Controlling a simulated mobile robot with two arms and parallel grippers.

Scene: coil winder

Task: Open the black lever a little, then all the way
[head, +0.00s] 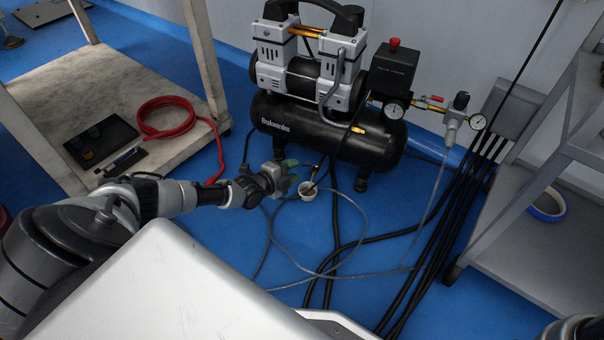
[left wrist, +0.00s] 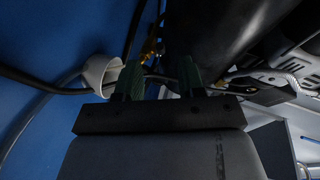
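The air compressor (head: 315,125) stands on the blue floor, with a black tank lying across its bottom. My left gripper (head: 293,172) is low in front of the tank, its green fingers pointing right. In the left wrist view the two fingers (left wrist: 161,80) are clearly apart, with the dark tank (left wrist: 205,35) just beyond them. A small brass fitting (left wrist: 151,47) shows past the fingertips. A thin dark piece lies near the fingertips; I cannot tell for sure that it is the black lever, or whether a finger touches it. My right gripper is out of view.
Black cables (head: 428,245) and a clear hose (head: 425,222) cross the floor. A wooden cart (head: 165,158) is left, a grey shelf (head: 545,262) right.

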